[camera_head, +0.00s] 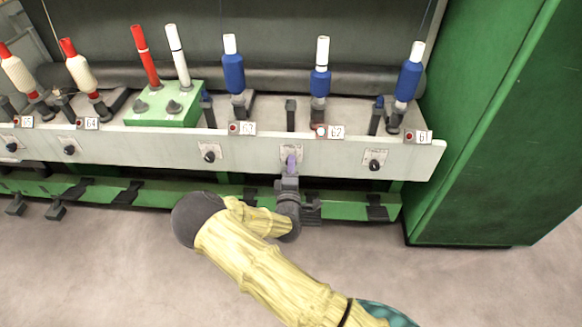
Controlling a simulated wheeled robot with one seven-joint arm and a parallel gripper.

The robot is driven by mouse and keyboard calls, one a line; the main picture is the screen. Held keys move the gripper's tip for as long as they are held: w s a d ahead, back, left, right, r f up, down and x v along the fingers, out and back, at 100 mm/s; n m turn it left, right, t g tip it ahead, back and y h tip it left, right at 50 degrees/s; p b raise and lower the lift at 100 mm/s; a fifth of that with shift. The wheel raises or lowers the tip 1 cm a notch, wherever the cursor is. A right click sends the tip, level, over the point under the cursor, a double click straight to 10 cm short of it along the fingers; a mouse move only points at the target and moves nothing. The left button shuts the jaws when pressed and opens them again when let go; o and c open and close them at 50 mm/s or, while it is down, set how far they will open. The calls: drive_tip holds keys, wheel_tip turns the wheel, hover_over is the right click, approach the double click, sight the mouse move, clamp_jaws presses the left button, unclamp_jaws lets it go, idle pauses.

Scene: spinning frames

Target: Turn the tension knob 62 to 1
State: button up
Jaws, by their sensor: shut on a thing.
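The white front rail (250,147) carries a row of black tension knobs with small scale plates. The label 62 (337,132) stands on the ledge above the rail, beside a small indicator lamp (321,131). My gripper (291,162) reaches up to the scale plate (297,148) just below and left of that label. It is shut on the tension knob 62 there. My fingers cover the knob, so its pointer and the scale marks cannot be read.
Other knobs sit left (209,156) and right (374,165) of my gripper. Blue bobbins (320,82) stand above the ledge. A green cabinet (490,130) closes off the right side. Dark pedals (377,207) line the lower green rail. The floor in front is clear.

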drive_tip(key=shift+f, duration=0.1)
drive_tip(key=o, duration=1)
drive_tip(key=shift+c, duration=0.2)
drive_tip(key=shift+s, duration=0.1)
drive_tip(key=s+f+p, duration=0.1)
drive_tip(key=s+p, duration=0.1)
drive_tip(key=s, duration=1.5)
drive_tip(key=shift+a+f, duration=0.15)
drive_tip(key=shift+a, duration=0.05)
